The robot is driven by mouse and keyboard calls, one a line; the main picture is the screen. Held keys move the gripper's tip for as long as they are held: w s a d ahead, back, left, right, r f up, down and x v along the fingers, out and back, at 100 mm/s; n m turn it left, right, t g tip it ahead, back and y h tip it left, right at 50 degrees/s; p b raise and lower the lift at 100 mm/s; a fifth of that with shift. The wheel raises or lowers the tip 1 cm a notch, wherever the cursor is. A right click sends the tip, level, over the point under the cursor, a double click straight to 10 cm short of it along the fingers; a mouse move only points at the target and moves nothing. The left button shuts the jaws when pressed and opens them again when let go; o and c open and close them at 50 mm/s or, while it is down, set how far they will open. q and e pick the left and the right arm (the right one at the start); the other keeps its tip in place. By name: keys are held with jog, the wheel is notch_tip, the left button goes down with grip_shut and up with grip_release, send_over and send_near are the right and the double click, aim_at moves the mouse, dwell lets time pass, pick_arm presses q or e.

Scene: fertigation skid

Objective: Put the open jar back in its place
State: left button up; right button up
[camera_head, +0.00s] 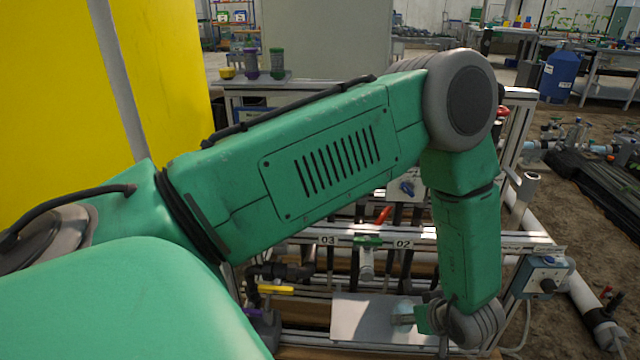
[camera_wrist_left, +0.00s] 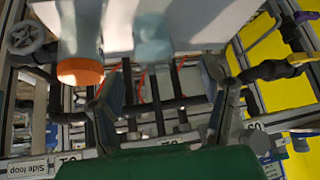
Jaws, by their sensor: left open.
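My left gripper (camera_head: 418,319) is low in the head view, at the right end of a pale grey plate (camera_head: 360,318), partly hidden by my wrist. A pale bluish thing (camera_head: 402,319), perhaps the open jar, shows at its fingers. In the left wrist view, my left gripper (camera_wrist_left: 165,78) has its two fingers spread wide. A pale blue, see-through jar (camera_wrist_left: 152,42) without a visible lid is ahead of the gap, against the pale plate. The fingers do not visibly grip it. To its left is a bluish vessel with an orange cap (camera_wrist_left: 80,72). My right gripper is not in view.
A pipe rack with labels 03 and 02 (camera_head: 403,244) runs behind the plate, with a green-handled valve (camera_head: 367,242) and a yellow lever (camera_head: 276,290). A grey-blue box with a knob (camera_head: 545,277) is at right.

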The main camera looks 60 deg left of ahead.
pick_arm(q)
jog(key=s+f+m+g+h, duration=0.1)
jog(key=s+m, duration=0.5)
jog(key=s, duration=0.7)
jog(key=s+f+m+g+h, duration=0.1)
jog(key=s+f+m+h, duration=0.2)
jog(key=s, duration=1.1)
jog(key=m+h, duration=0.2)
jog(key=m, duration=0.2)
jog(key=shift+a+f+h, duration=0.25)
jog(key=shift+a+h, duration=0.05)
jog(key=shift+s, duration=0.1)
